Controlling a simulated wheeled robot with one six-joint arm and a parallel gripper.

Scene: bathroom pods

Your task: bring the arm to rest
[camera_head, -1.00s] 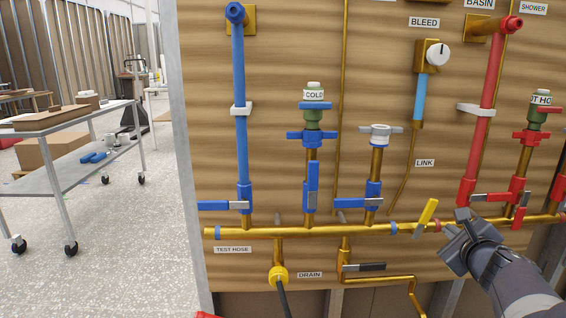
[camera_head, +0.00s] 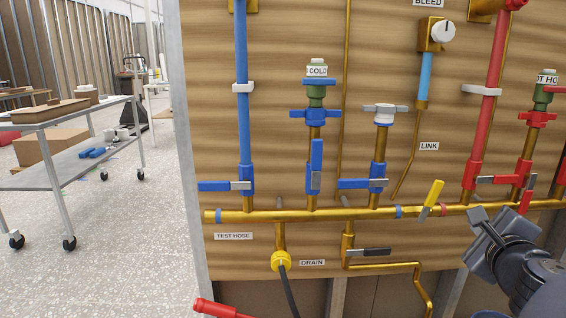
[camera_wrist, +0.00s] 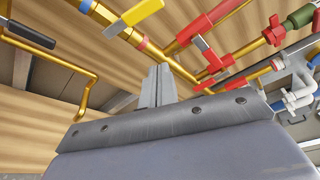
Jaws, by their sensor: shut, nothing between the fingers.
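My gripper (camera_head: 484,222) is at the lower right of the head view, in front of the plumbing board (camera_head: 270,130). Its fingers are shut and empty, just below the brass manifold pipe (camera_head: 275,216). In the wrist view the closed fingers (camera_wrist: 157,84) point up toward the pipework. The yellow-handled valve (camera_head: 432,198) is to the left of and above the gripper in the head view. Its yellow handle also shows in the wrist view (camera_wrist: 143,11). I cannot tell whether the fingers touch any pipe.
Red valve handles (camera_head: 500,180) are close above the gripper. The black-handled drain valve (camera_head: 370,252) and its brass pipe are to its left. A red handle (camera_head: 220,308) shows at the bottom edge. A wheeled cart (camera_head: 70,120) stands at left on open floor.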

